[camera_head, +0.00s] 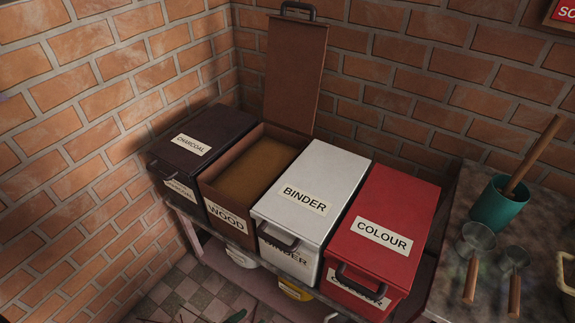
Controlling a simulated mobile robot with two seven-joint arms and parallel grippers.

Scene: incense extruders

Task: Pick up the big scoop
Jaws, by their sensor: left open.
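The big scoop (476,241) lies on the stone counter at the right. It has a round, clear-looking bowl and a wooden handle pointing towards the front. A smaller scoop (514,259) of the same kind lies just to its right, a little apart. My right gripper is not in view.
A teal mortar (499,204) with a wooden pestle stands behind the scoops on the counter (448,262). To the left is a row of bins: charcoal (204,139), wood (208,178) with its lid raised, binder (318,184) and colour (396,212). Brick walls close the corner.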

